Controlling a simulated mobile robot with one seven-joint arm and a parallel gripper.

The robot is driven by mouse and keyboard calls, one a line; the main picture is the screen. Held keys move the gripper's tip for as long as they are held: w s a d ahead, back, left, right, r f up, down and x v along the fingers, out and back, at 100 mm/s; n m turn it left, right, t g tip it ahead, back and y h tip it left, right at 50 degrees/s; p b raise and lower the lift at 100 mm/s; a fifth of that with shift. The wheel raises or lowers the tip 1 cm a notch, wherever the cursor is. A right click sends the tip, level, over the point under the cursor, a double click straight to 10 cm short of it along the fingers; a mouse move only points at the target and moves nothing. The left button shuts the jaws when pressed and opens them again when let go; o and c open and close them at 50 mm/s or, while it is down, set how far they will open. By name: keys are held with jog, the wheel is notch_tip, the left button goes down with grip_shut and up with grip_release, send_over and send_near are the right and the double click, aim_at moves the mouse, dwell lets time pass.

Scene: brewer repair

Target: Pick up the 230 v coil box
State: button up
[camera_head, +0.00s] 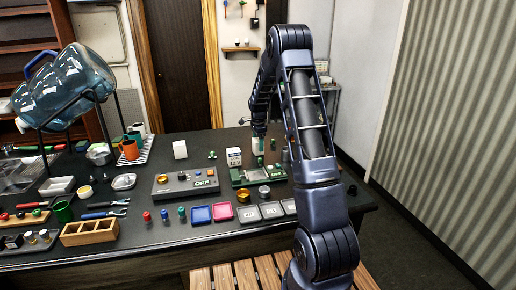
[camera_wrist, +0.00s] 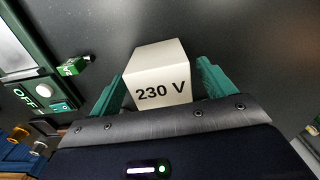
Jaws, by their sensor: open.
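The 230 V coil box (camera_wrist: 158,74) is a white block with "230 V" in black on the side facing my wrist camera. In the head view the box (camera_head: 257,149) is small and partly covered by my gripper (camera_head: 259,143). In the wrist view my gripper (camera_wrist: 160,78) is open, with one teal finger on each side of the box. A narrow dark gap shows by the left finger; on the right I cannot tell whether finger and box touch. The box stands on the dark bench top.
A white box marked 12 V (camera_head: 234,157) stands just left of my gripper. A green device with an OFF label (camera_head: 262,176) lies in front, and a grey OFF panel (camera_head: 186,185) further left. A plain white block (camera_head: 180,149) stands beyond that panel.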

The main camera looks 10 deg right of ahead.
notch_tip(320, 180, down, 3)
jog(key=shift+r, duration=0.2)
jog(key=c, duration=1.2)
